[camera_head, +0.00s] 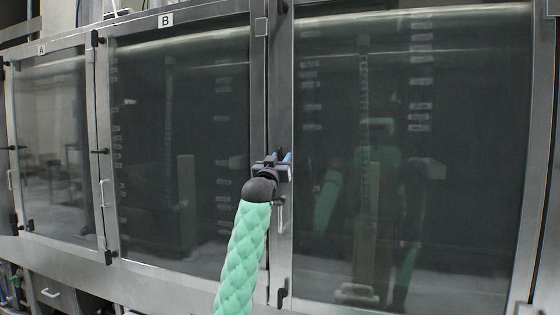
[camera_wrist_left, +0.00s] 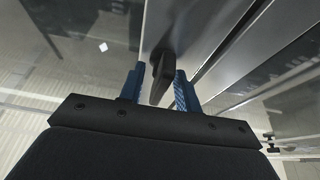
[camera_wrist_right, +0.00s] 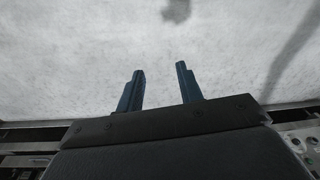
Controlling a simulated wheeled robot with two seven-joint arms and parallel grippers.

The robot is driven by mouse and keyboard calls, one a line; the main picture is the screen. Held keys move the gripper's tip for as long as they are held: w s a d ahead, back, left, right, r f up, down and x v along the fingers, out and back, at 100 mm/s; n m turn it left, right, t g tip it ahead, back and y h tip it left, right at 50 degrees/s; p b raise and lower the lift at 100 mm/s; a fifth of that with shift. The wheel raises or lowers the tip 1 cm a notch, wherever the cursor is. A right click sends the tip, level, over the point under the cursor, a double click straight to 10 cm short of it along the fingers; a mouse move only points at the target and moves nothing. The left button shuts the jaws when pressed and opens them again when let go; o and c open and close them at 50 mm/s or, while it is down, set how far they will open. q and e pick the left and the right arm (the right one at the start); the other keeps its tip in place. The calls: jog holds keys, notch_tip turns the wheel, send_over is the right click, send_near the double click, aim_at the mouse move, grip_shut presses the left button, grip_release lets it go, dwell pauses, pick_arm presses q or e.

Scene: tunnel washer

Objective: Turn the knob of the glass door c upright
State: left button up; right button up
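The large glass door at the right (camera_head: 400,150) shows no letter in view; it stands right of the door labelled B (camera_head: 166,20). My left gripper (camera_head: 284,160) is at the middle of the metal frame on this door's left edge. In the left wrist view a dark knob (camera_wrist_left: 162,72) sits between the open blue fingers (camera_wrist_left: 158,80). The knob seems closer to the right finger; contact cannot be told. The gripper mostly hides this knob in the head view. My right gripper (camera_wrist_right: 161,75) is open and empty, facing a pale speckled surface.
More dark knobs sit on the same frame at the top (camera_head: 283,6) and bottom (camera_head: 282,297). A pale vertical handle (camera_head: 280,216) is just below my left gripper. Door A (camera_head: 55,140) is at the far left. The right door's glass shows reflections.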

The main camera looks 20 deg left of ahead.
pick_arm(q)
jog(key=shift+s, duration=0.1)
pick_arm(e)
jog(key=shift+s+f, duration=0.1)
jog(key=shift+f, duration=0.05)
